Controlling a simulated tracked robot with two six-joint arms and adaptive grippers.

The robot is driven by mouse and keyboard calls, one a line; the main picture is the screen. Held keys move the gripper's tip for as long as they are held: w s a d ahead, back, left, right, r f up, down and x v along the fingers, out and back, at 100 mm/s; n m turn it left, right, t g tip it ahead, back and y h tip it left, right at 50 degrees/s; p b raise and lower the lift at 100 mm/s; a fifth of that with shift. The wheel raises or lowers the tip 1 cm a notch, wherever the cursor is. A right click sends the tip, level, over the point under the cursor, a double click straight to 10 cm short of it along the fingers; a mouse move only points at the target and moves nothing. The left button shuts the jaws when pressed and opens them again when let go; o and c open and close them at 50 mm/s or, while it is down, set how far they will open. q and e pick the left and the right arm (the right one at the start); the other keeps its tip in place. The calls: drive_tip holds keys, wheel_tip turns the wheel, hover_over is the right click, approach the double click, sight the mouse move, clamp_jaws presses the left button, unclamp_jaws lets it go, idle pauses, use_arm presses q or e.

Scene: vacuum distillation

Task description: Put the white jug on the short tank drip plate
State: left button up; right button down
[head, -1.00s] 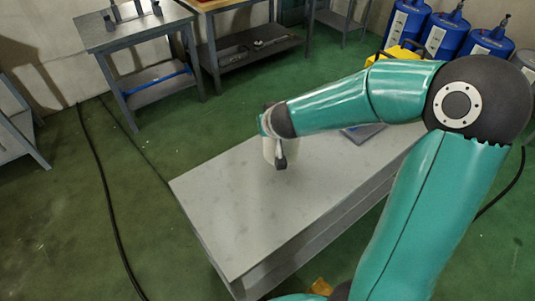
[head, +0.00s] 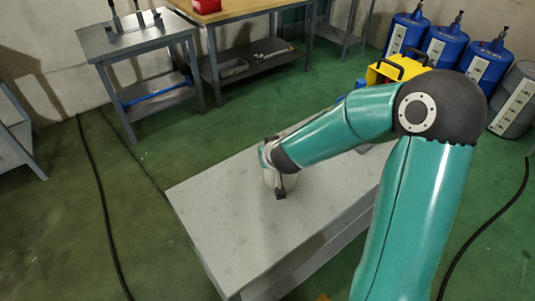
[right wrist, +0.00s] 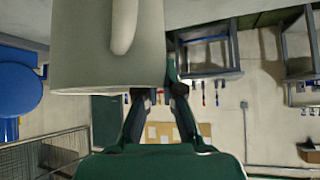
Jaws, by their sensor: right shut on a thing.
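The white jug (head: 268,178) is at the end of my right arm, over the grey table (head: 225,213), and mostly hidden by the gripper in the head view. I cannot tell whether its base touches the table. In the right wrist view the jug (right wrist: 85,55) looks pale grey, with its handle (right wrist: 124,25) facing the camera. My right gripper (head: 279,182) is shut on the jug; its fingers (right wrist: 158,90) reach in beside the jug in the wrist view. My left gripper is not in view. I cannot make out the short tank drip plate in these frames.
The near and left parts of the grey table are bare; my right arm hides its far right part. A yellow case (head: 390,72) and blue drums (head: 443,38) stand behind. A small grey table (head: 137,36) and a wooden-topped bench (head: 240,12) stand farther back. A cable lies on the floor.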

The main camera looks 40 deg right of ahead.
drive_tip(key=c, duration=1.3)
unclamp_jaws()
